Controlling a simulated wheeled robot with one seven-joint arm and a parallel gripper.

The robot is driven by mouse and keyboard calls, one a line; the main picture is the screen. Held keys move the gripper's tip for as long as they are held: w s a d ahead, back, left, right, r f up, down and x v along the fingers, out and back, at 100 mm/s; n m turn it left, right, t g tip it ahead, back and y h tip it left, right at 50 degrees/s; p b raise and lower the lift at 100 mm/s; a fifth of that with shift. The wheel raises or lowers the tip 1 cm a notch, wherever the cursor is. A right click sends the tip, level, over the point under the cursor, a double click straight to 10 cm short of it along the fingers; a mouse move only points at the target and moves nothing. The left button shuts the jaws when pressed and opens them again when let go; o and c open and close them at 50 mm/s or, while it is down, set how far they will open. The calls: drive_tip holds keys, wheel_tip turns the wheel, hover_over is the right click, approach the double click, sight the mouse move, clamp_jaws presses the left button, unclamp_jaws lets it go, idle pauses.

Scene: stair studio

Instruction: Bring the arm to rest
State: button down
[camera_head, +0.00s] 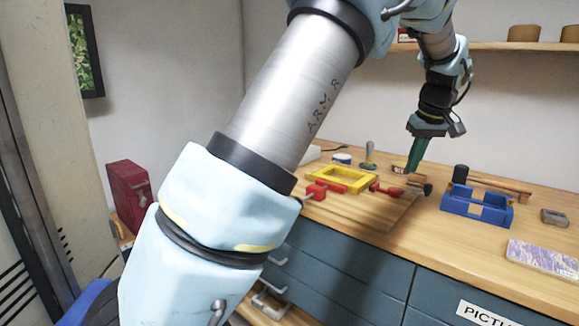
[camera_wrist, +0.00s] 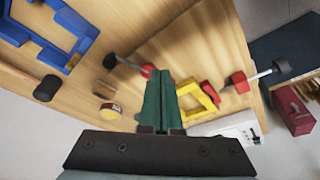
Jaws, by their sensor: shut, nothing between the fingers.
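My gripper (camera_head: 412,168) hangs from the raised arm above the back of the wooden workbench (camera_head: 545,214), fingers pointing down. Its green fingers are closed together with nothing between them. In the wrist view the gripper (camera_wrist: 163,78) shows the two fingers side by side over the bench top. My arm crosses the middle of the head view and hides part of the bench and drawers.
A yellow frame (camera_head: 345,171), a red clamp (camera_head: 317,190) and a wooden board (camera_head: 372,216) lie left of and below my gripper. A blue tray-like holder (camera_head: 477,212) and a purple-patterned block (camera_head: 541,256) are to the right. A shelf (camera_head: 500,46) with pots hangs above. A red box (camera_head: 129,188) stands left.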

drive_tip(key=s+a+f+g+p, duration=0.1)
drive_tip(key=a+f, duration=0.1)
drive_tip(key=a, duration=1)
drive_tip(key=a+f+g+p, duration=0.1)
drive_tip(key=a+f, duration=0.1)
drive_tip(key=a, duration=1)
drive_tip(key=s+a+f+m+p, duration=0.1)
drive_tip(key=s+a+f, duration=0.2)
drive_tip(key=s+a, duration=1)
drive_tip(key=shift+a+f+m+h, duration=0.3)
drive_tip(key=shift+a+f+m, duration=0.1)
drive_tip(key=shift+a, duration=0.85)
drive_tip(key=c, duration=1.6)
unclamp_jaws()
